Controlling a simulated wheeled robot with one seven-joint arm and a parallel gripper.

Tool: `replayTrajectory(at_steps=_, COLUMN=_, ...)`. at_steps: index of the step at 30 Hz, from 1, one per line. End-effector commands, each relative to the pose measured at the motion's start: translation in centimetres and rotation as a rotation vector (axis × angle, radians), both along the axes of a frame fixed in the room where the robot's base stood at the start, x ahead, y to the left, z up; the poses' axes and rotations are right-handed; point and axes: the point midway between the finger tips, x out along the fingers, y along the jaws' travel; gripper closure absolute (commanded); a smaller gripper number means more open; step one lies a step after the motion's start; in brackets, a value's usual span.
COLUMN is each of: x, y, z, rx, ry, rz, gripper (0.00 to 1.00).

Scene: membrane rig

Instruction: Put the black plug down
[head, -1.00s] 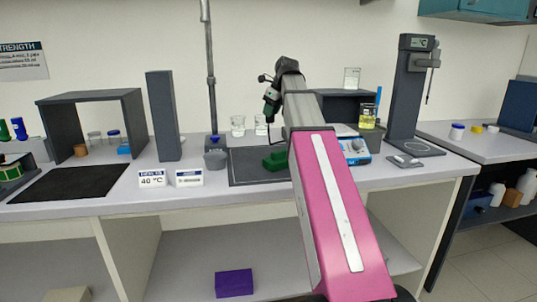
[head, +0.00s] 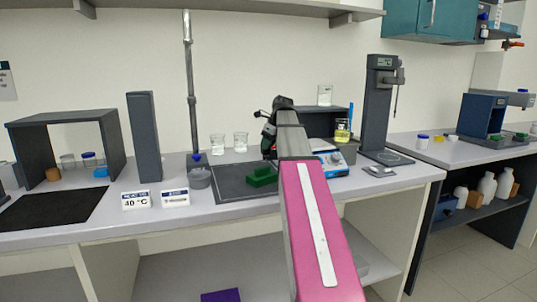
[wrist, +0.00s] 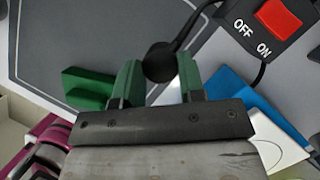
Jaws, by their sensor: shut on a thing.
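The black plug (wrist: 160,62) is round and dark and sits between the green fingertips of my gripper (wrist: 158,80) in the wrist view. My gripper is shut on it. A black cord runs up from the plug past the grey panel. In the head view my gripper (head: 268,140) is over the right back part of the dark mat (head: 225,188), and the plug itself is hard to make out there. I cannot tell whether the plug touches the mat.
A green block (head: 262,177) lies on the mat; it also shows in the wrist view (wrist: 88,88). A black switch box with a red OFF/ON rocker (wrist: 281,17) is close on the right. A blue and white device (head: 332,163) and two beakers (head: 240,142) stand nearby. The left part of the mat is clear.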

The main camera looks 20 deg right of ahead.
Motion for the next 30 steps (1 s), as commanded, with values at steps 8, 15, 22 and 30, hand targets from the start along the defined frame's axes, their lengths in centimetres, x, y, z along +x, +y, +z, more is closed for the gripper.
replayTrajectory(at_steps=8, x=0.3, y=-0.4, z=-1.6, rx=0.000, ry=0.000, rz=0.001, gripper=0.96)
replayTrajectory(at_steps=15, x=0.3, y=-0.4, z=-4.4, rx=0.000, ry=0.000, rz=0.001, gripper=0.96)
replayTrajectory(at_steps=22, x=0.3, y=-0.5, z=-4.4, rx=0.000, ry=0.000, rz=0.001, gripper=0.96)
replayTrajectory(at_steps=30, x=0.3, y=-0.5, z=-4.6, rx=0.000, ry=0.000, rz=0.001, gripper=0.38)
